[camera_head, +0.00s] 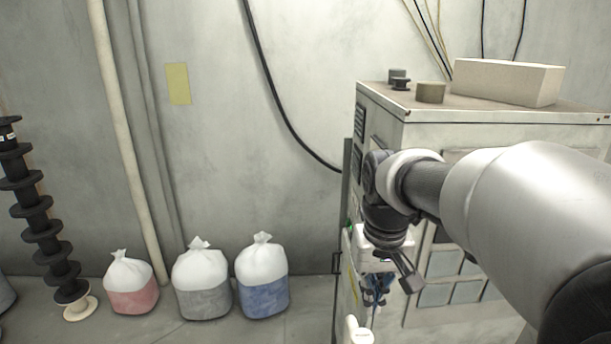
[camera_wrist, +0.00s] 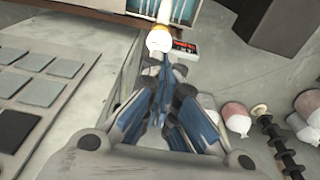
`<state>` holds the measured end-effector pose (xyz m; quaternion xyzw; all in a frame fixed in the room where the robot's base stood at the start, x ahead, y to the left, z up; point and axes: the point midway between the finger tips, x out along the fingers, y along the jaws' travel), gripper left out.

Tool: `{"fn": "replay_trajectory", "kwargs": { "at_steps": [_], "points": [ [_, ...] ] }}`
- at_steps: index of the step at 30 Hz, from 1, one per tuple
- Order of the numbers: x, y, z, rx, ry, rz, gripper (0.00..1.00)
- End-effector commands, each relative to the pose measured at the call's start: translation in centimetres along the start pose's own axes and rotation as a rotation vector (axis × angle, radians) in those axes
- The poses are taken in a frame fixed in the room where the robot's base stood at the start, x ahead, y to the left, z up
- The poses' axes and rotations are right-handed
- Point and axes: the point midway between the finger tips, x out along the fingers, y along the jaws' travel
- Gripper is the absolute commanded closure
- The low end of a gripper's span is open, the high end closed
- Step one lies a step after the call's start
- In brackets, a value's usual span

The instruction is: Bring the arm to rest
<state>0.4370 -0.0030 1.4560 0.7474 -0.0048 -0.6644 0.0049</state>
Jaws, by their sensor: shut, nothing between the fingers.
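My gripper (camera_head: 376,298) hangs from the end of my arm in front of the beige machine cabinet (camera_head: 375,125) in the head view. In the wrist view the fingers of my gripper (camera_wrist: 165,62) meet at their tips, shut with nothing between them. The fingertips point toward a white rounded part (camera_wrist: 159,40) in the wrist view; I cannot tell whether they touch it. My arm crosses the right side of the head view and hides part of the cabinet front.
A stack of black spools (camera_head: 38,220) stands at the left. Tied bags in red (camera_head: 132,290), grey (camera_head: 203,285) and blue (camera_head: 263,280) stand on the floor by the wall. A pale box (camera_head: 505,82) and small spools (camera_head: 430,93) sit on the cabinet. Floor before the bags looks clear.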

Motion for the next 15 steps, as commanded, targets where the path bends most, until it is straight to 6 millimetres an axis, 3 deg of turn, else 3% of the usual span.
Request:
{"fn": "replay_trajectory", "kwargs": {
  "at_steps": [1, 8, 15],
  "points": [
    [1.7, 0.0, 1.5, 0.000, 0.018, -0.001, 1.00],
    [7.2, -0.2, 9.2, 0.002, 0.115, -0.005, 1.00],
    [14.8, -0.4, 16.9, 0.003, 0.215, -0.008, 1.00]
  ]
}}
